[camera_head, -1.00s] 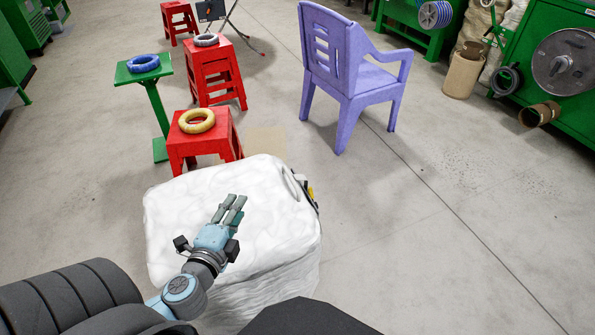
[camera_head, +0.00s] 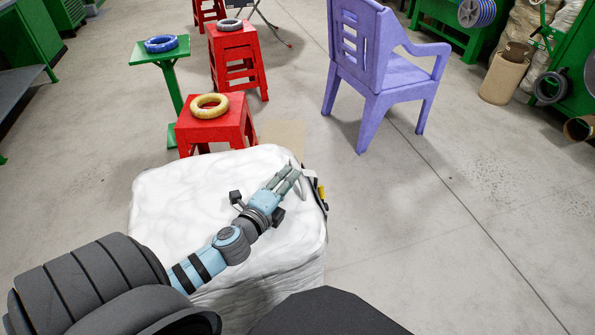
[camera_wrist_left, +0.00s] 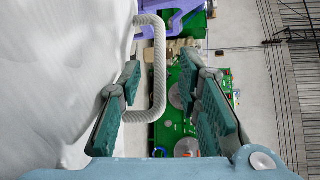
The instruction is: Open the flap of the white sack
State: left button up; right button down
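The large white sack (camera_head: 180,195) stands in front of me, its top wrinkled and closed. In the wrist view, its white side (camera_wrist_left: 60,70) fills the left. A white ribbed loop (camera_wrist_left: 159,65) sticks out from the sack and appears between my fingers. In the head view, the loop (camera_head: 301,184) is at the sack's right edge, partly hidden by my fingers. My left gripper (camera_head: 290,179) reaches over the sack top to this edge. Its two fingers (camera_wrist_left: 168,85) are apart, with nothing clamped. My right gripper is not in view.
A red stool with a yellow cable ring (camera_head: 209,106) stands just behind the sack. A green stand with a blue ring (camera_head: 161,44) and a purple chair (camera_head: 375,75) are farther back. The floor right of the sack (camera_head: 420,240) is clear.

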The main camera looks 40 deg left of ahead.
pick_arm(q)
jog(key=x, duration=0.5)
jog(key=shift+w, duration=0.2)
grip_shut()
